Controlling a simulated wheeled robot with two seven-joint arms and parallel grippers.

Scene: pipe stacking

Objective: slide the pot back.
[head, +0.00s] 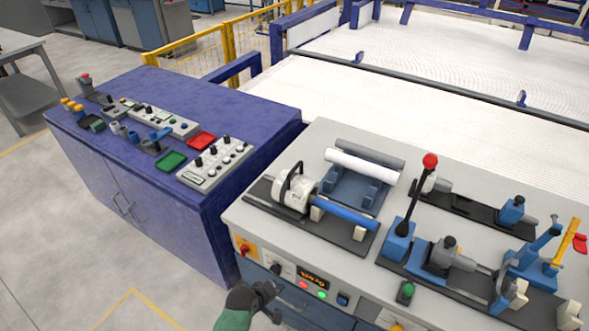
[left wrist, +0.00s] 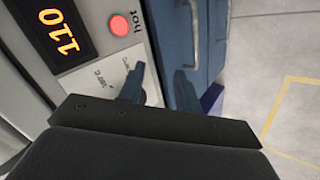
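The pot (head: 292,190) is a white cylinder with a black loop handle. It sits at the left end of a dark rail (head: 262,192) on the grey bench. A blue pipe (head: 345,213) lies in line with it on white supports, its left end at the pot. My left gripper (head: 269,299) is low at the bench's front panel, in front of and below the pot, apart from it. In the left wrist view its two dark fingers (left wrist: 159,86) are spread with nothing between them. My right gripper is in neither view.
A white pipe (head: 362,167) and a grey pipe (head: 370,153) lie on a rack behind the pot. A red-knobbed lever (head: 430,161) and blue clamps (head: 520,211) stand to the right. The lit panel display (left wrist: 58,32) reads 110, beside a red "hot" lamp (left wrist: 121,26).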

